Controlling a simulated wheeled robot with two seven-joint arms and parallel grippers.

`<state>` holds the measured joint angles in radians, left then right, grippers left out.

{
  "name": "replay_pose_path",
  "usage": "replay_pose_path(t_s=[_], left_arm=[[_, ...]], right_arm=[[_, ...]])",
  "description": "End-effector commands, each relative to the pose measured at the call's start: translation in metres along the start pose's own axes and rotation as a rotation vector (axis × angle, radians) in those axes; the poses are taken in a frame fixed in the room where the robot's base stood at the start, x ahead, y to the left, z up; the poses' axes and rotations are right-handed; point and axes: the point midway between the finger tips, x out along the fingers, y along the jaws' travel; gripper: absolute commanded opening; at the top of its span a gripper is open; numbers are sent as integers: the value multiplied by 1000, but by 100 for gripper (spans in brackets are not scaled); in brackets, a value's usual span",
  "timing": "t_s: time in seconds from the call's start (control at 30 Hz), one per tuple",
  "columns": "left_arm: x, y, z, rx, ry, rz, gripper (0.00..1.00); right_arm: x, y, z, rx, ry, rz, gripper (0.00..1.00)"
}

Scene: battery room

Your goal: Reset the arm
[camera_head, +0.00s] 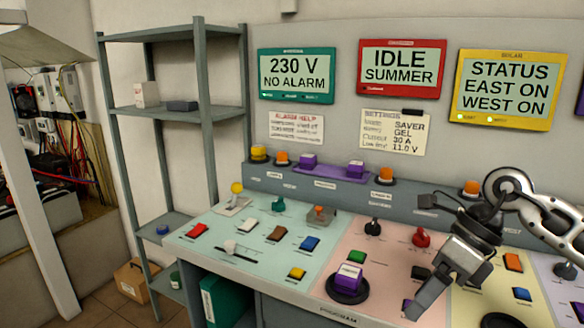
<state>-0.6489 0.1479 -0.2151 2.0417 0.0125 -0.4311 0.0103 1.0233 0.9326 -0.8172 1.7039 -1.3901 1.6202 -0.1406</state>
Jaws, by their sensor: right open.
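My right arm comes in from the right edge. Its gripper (440,293) hangs over the right part of the control desk (262,292), fingers pointing down and to the left. One long grey finger reaches toward the front of the pink panel section, near a small purple control (408,305). The gripper is open, with nothing seen held in it. It hides part of the desk behind it. A purple block-shaped control on a round black base (348,282) stands to the left of the gripper. My left gripper is not in view.
The desk carries several coloured buttons and knobs, including a red knob (421,239) and a blue button (310,243). Behind it is a raised ledge with more buttons. Wall screens include a red-framed one (401,69). A grey shelf rack (180,115) stands left.

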Motion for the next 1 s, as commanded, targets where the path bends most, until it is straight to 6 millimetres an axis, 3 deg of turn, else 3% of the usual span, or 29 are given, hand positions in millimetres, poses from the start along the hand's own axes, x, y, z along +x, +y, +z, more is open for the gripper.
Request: replay_pose_path(t_s=[0.03, 0.17, 0.23, 0.3, 0.37, 0.47, 0.57, 0.7, 0.83, 0.87, 1.0], left_arm=[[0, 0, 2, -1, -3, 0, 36], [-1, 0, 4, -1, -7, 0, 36], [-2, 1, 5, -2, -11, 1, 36], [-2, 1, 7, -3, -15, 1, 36], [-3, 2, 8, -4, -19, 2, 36], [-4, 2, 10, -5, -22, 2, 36], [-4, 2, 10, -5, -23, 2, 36], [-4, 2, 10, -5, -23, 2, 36], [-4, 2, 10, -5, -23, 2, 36], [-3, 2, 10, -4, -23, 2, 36], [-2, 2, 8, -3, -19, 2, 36]], right_arm=[[23, 16, 9, 1, -51, 93, 64], [73, 75, 44, 81, -283, 420, 64], [87, 106, 64, 197, -442, 627, 64], [91, 125, 80, 362, -596, 819, 64], [90, 129, 90, 540, -722, 969, 64], [93, 113, 94, 903, -913, 1177, 64], [111, 76, 74, 1339, -1067, 1318, 64], [168, 29, 5, 2023, -1195, 1371, 64], [222, 20, -64, 2520, -1207, 1305, 64], [232, 21, -78, -2602, 1195, -1278, 64], [265, 32, -125, -2544, 1011, -1036, 64]])
